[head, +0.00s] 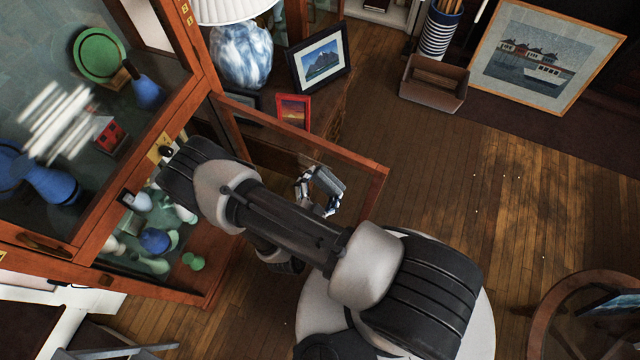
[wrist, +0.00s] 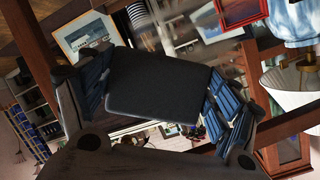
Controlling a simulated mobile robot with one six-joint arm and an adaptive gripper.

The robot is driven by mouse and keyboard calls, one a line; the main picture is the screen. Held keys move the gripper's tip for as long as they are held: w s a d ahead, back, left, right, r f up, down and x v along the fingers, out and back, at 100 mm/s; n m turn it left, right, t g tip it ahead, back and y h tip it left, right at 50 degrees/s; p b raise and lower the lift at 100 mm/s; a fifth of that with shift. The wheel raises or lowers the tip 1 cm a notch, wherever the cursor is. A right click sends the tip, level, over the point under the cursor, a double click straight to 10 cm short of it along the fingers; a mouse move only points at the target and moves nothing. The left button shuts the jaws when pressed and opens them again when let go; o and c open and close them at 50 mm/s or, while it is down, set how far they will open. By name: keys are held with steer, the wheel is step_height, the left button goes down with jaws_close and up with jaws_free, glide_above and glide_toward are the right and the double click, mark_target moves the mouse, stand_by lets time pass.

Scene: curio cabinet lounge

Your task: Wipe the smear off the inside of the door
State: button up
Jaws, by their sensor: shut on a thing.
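The open cabinet door (head: 376,188) is a reddish wood frame around a clear glass pane, standing out from the cabinet in the head view. My gripper (head: 320,192) is at this pane, partly behind my own arm. It is shut on a dark grey block-like pad (head: 329,181). In the wrist view the pad (wrist: 158,85) fills the space between the fingers of my gripper (wrist: 160,92). I cannot tell whether the pad touches the glass. No smear can be made out clearly on this pane. White streaks (head: 56,120) show on the cabinet's upper left glass; they may be reflections.
The cabinet (head: 203,60) holds a green plate (head: 98,54), blue vases and other pottery. A lamp (head: 241,55), a dark-framed picture (head: 321,60) and a red frame (head: 293,111) stand close behind the door. Wooden floor (head: 430,180) is clear to the right.

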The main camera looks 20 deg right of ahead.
steer(key=shift+a, duration=0.1)
steer(key=shift+s+a+b, duration=0.4)
steer(key=shift+s+a, duration=1.55)
steer(key=shift+a, duration=0.25)
steer(key=shift+s+a, duration=1)
steer(key=shift+a, duration=0.1)
